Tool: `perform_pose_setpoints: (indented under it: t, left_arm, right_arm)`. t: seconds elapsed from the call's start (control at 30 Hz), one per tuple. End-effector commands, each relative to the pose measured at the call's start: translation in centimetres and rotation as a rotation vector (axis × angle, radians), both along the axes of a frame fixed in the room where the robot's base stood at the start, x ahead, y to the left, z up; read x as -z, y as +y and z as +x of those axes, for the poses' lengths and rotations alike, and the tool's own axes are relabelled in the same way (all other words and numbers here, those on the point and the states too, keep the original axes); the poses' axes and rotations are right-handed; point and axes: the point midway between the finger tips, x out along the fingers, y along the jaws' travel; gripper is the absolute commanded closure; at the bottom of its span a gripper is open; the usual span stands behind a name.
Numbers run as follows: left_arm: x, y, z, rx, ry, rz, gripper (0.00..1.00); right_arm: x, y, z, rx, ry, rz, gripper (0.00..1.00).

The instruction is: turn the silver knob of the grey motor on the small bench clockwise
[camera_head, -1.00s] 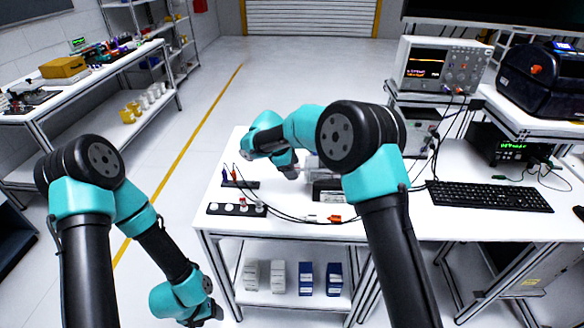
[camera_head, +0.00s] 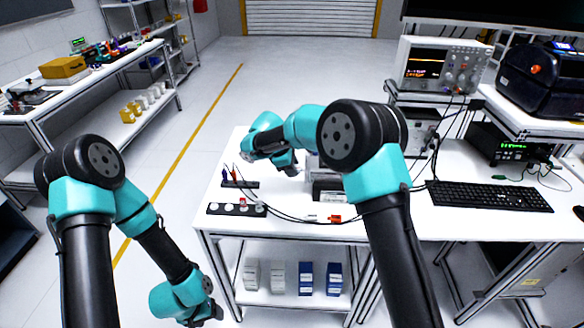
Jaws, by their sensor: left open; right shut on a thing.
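The grey motor (camera_head: 313,163) stands on the small white bench (camera_head: 225,212), mostly hidden behind my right arm. My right gripper (camera_head: 293,171) is at the motor's left side, small and partly covered by its own wrist. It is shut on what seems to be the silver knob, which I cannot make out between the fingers. My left gripper (camera_head: 214,313) hangs low to the left of the bench, open and empty, far from the motor.
A strip with round white discs (camera_head: 236,209), a small stand with coloured probes (camera_head: 240,184), and cables with an orange plug (camera_head: 335,218) lie on the bench. A keyboard (camera_head: 488,196) and an oscilloscope (camera_head: 440,65) are to the right.

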Motion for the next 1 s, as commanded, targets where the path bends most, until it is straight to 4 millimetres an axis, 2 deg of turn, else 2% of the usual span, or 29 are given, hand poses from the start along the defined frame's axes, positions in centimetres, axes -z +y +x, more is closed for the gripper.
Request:
perform_pose_setpoints:
  t: [0.37,1.0]
  left_arm:
    - [0.00,0.00,0.00,0.000,0.000,0.000,0.39]
    - [0.00,0.00,0.00,0.000,0.000,0.000,0.39]
  right_arm:
    - [0.02,-0.02,-0.29,-0.003,-0.161,-0.022,0.88]
    - [0.40,0.03,-0.69,-0.003,-0.633,-0.081,0.88]
